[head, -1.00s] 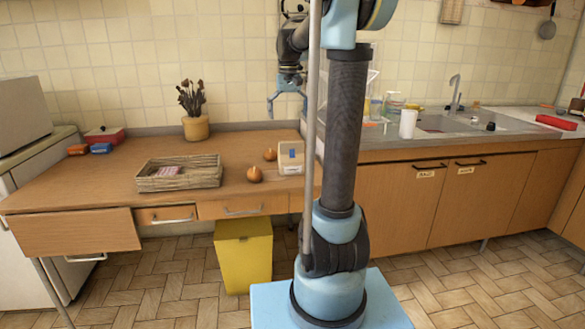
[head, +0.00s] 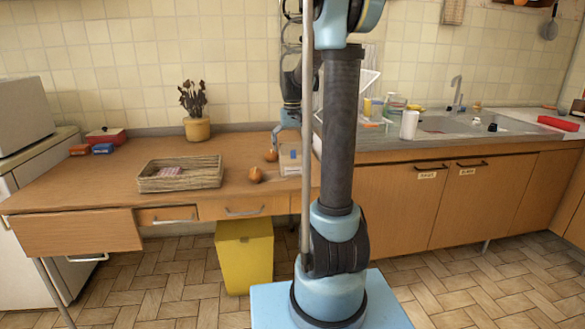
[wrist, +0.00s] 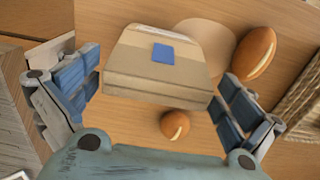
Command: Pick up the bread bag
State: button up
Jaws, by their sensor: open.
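A tan, box-shaped package with a blue square label, which seems to be the bread bag, stands on the wooden counter's right part in the head view (head: 291,165). It fills the middle of the wrist view (wrist: 150,76). My gripper (head: 290,140) is just above it, pointing down, partly hidden by my arm column. In the wrist view my gripper (wrist: 155,98) is open, with one blue finger on each side of the package. Gaps show between the fingers and the package. I cannot tell how far the fingertips reach down its sides.
A wicker basket (head: 200,184) stands to the left. A plant pot (head: 197,129) is at the back. A white cup (head: 409,125) stands near the sink.

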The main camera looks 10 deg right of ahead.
aim_at(292, 156)
jog(key=shift+w+d+f, duration=0.1)
jog(key=shift+f, duration=2.05)
jog(key=c, duration=1.1)
